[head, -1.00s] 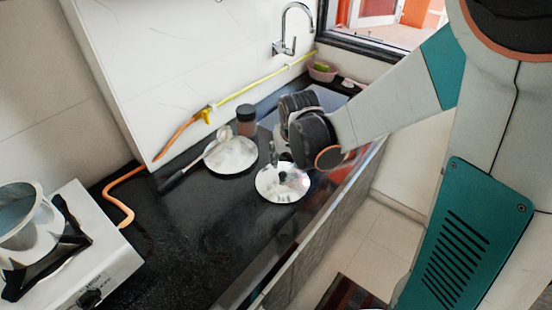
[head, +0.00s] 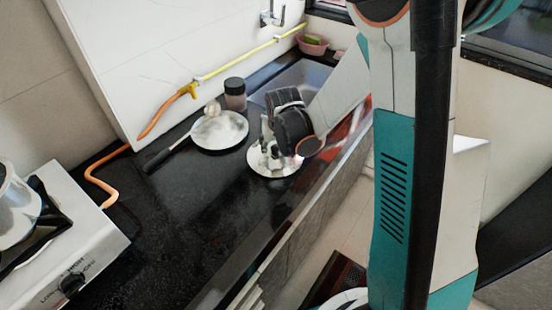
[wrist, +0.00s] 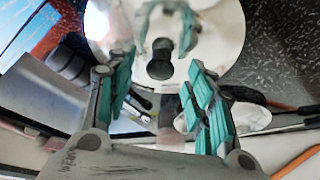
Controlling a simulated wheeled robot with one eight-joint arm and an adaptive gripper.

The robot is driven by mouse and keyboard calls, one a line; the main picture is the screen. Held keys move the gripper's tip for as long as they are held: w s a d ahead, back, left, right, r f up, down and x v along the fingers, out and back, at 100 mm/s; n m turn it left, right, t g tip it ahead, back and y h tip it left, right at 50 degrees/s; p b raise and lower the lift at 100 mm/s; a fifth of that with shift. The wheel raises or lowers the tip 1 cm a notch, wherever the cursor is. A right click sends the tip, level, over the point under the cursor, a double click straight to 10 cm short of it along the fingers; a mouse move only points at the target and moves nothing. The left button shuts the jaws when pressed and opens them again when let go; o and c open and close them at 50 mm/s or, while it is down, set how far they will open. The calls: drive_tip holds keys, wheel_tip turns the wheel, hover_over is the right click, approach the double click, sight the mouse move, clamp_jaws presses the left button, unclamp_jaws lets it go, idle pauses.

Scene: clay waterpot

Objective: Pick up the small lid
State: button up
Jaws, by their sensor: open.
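The small lid (head: 263,169) is a shiny round metal disc lying on the dark counter near its front edge. In the wrist view the lid (wrist: 215,35) fills the top middle, with a black knob (wrist: 160,62) and a reflection of my gripper. My gripper (head: 270,150) is directly over the lid and hides part of it in the head view. In the wrist view my gripper (wrist: 160,68) has its teal-padded fingers apart, on either side of the knob's line. Nothing is held between them. I cannot tell whether the fingers touch the lid.
A shiny round pan or lid (head: 222,133) with a black handle (head: 165,158) lies behind and left. A dark-topped jar (head: 235,95) stands beyond it. The sink (head: 300,80) is at the back. A stove (head: 70,245) is at left. Counter (head: 170,235) in front is clear.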

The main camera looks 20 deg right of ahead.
drive_tip(key=shift+c, duration=0.5)
clamp_jaws()
drive_tip(key=shift+r, duration=0.1)
